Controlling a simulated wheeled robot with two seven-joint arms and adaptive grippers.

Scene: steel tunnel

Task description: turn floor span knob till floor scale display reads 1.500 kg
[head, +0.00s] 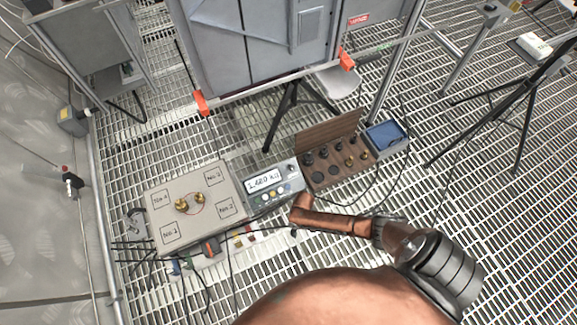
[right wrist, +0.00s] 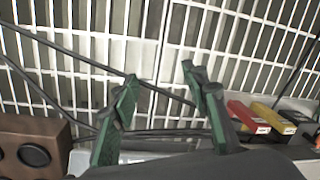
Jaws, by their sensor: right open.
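The floor scale display (head: 265,182) is on a grey box beside the scale platform (head: 207,239) in the head view. It appears to read 1.420 kg, though the digits are small. My right arm reaches in over the near right corner of the box. Its fingers are hard to make out there. In the right wrist view my right gripper (right wrist: 159,76) has green fingers spread apart, with nothing between them. My left gripper is out of view.
Brass weights (head: 182,205) stand on the platform. A brown weight case (head: 340,181) with its lid up is right of the display, beside a blue tray (head: 385,135). Red and yellow blocks (right wrist: 250,117) lie near the box. Cables cross the grated floor; a grey cabinet (head: 230,50) stands behind.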

